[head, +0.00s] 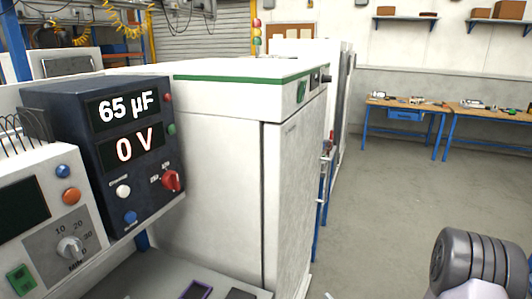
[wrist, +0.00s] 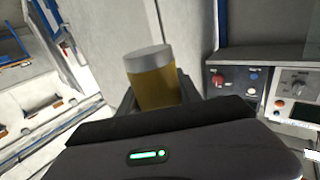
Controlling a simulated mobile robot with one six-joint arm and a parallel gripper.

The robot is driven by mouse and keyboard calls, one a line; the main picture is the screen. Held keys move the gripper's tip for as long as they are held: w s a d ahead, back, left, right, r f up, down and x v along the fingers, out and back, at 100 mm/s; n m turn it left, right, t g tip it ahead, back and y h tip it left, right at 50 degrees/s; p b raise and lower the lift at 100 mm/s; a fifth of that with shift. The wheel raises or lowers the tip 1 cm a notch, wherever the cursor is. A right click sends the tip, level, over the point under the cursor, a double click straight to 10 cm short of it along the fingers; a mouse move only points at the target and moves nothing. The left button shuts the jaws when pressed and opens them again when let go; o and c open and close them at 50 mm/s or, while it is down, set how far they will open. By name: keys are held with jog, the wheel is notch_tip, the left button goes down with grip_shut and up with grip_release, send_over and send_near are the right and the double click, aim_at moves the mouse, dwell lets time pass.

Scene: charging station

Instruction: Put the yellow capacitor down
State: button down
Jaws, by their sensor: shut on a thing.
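The yellow capacitor (wrist: 155,92), a yellow cylinder with a grey end cap, shows in the middle of the wrist view. My gripper (wrist: 158,100) is shut on it, with a dark finger on either side. The capacitor's lower part is hidden behind the gripper body. Neither the gripper nor the capacitor shows in the head view, where only a grey joint of my arm is at the lower right. I cannot tell what lies directly beneath the capacitor.
A dark meter (head: 133,143) reads 65 µF and 0 V, beside a grey control unit (head: 62,225) with a dial. A white cabinet (head: 220,165) stands behind. Blue-legged workbenches (head: 400,105) stand far right. The floor (head: 400,190) between is clear.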

jog(key=s+a+f+n+g+y+p, duration=0.2)
jog(key=s+a+f+n+g+y, duration=0.1)
jog(key=s+a, duration=0.3)
jog(key=s+a+f+n+g+y+p, duration=0.2)
jog(key=s+a, duration=0.4)
jog(key=a, duration=0.4)
notch_tip(320, 180, down, 2)
jog(key=shift+a+f+n+g+y, duration=0.3)
jog(key=shift+n+g+y, duration=0.2)
jog(key=shift+g+y, duration=0.3)
jog(key=shift+w, duration=0.1)
jog(key=b+x, duration=0.1)
jog(key=x, duration=0.4)
jog(key=w+d+f+b+x, duration=0.1)
jog(key=x, duration=0.4)
jog(key=w+b+x, duration=0.1)
jog(key=x, duration=0.5)
jog(key=shift+d+f, duration=0.15)
jog(key=shift+f, duration=0.05)
notch_tip(320, 180, down, 3)
jog(key=shift+r+b, duration=0.25)
jog(key=shift+b, duration=0.4)
jog(key=shift+f, duration=0.4)
jog(key=shift+d+r, duration=0.1)
jog(key=shift+r, duration=0.05)
